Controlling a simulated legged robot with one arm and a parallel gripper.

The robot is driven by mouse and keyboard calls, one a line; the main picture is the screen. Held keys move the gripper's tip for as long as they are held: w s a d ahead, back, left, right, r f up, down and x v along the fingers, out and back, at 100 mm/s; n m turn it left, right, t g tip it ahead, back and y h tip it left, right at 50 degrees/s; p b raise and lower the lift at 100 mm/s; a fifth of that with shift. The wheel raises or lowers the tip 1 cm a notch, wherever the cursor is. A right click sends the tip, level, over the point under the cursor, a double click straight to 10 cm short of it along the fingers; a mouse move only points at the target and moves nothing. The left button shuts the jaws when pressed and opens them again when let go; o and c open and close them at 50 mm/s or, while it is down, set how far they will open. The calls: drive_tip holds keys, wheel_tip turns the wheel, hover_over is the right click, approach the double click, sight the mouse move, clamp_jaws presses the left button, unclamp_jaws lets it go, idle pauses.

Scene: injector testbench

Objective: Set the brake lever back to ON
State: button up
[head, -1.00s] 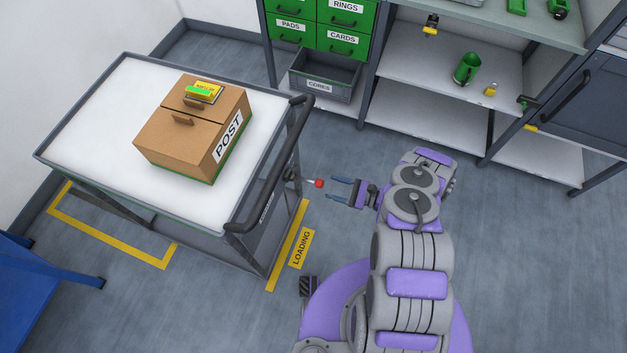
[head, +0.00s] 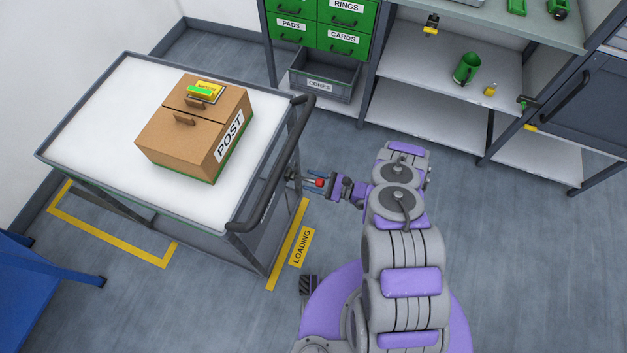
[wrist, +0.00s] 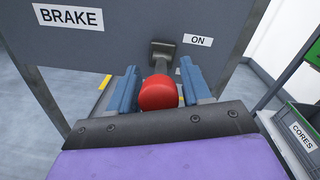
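The brake lever has a red knob (wrist: 159,93) on a dark stem that comes out of a grey plate (wrist: 150,30) on the cart. In the wrist view the plate carries a BRAKE label (wrist: 68,17) at left and an ON label (wrist: 198,40) just right of the stem's base. My gripper (wrist: 158,82) is open, with one blue finger on each side of the knob and a visible gap at the right finger. In the head view the red knob (head: 319,183) sits between the fingers (head: 316,183), beside the cart's handle end.
The cart (head: 82,112) bears a cardboard POST box (head: 190,135) with a yellow-green item on top. Its dark push handle (head: 285,165) is close above my gripper. A grey CORES bin (head: 322,80) and shelves (head: 410,110) stand behind. Floor at the right is clear.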

clamp_jaws()
